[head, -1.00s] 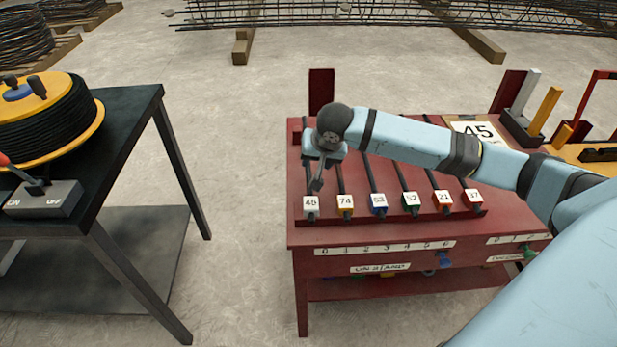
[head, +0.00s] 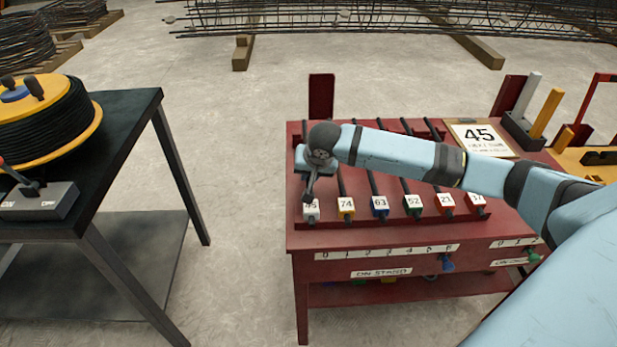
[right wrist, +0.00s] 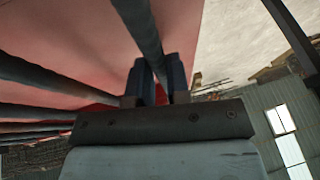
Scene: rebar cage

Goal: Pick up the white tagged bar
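The white tagged bar, marked 45 (head: 311,211), lies at the left end of the row on the red stand (head: 400,240); its tag is partly covered by my right gripper (head: 309,190). My right gripper points down over the bar just behind the tag. In the right wrist view, the fingers (right wrist: 158,82) are apart, and a dark bar (right wrist: 145,35) runs into the gap between them. Whether they touch it is hard to tell. My left gripper is not in view.
Bars tagged 74 (head: 346,208), 63 (head: 380,206), 52 (head: 413,204) and others lie close to the right. A dark table (head: 125,120) is at left, with clear floor between.

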